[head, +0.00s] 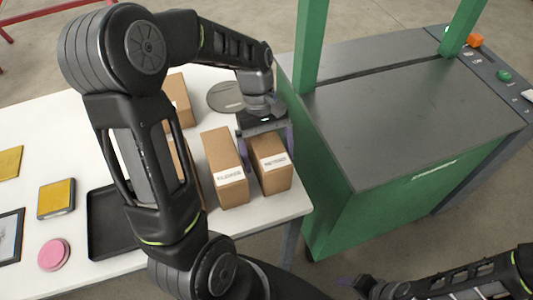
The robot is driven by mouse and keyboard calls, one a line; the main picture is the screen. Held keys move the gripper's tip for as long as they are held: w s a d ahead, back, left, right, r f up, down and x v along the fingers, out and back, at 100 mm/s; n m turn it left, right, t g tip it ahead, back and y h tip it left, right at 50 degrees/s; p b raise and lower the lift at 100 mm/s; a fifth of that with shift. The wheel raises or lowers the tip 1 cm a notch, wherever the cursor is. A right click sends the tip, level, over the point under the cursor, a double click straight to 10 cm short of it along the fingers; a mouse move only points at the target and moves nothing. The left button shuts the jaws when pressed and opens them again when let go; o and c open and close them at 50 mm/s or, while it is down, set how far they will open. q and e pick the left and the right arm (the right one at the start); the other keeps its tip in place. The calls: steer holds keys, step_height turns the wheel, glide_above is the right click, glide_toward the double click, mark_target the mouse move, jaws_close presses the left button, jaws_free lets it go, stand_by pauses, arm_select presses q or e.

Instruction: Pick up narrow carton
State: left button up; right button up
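Brown cardboard cartons stand at the right end of the white table. The rightmost carton (272,172) has a white label and looks slim. My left gripper (265,140) is above it, pointing down, with one finger at each side of its top. I cannot tell whether the fingers press on it. Another labelled carton (226,170) stands close on its left. More cartons, such as one farther back (180,100), are partly hidden behind my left arm. My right gripper (368,287) is low at the bottom edge, away from the table, its fingers unclear.
The white table (85,110) also holds a black tray (103,225), a yellow-topped box (56,199), pink discs (54,254) and a grey round plate (226,96). A green machine with a grey top (400,120) stands close to the right of the table.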

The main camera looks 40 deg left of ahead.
arm_select(q)
steer(key=shift+c, duration=0.5)
steer(key=c, duration=1.9)
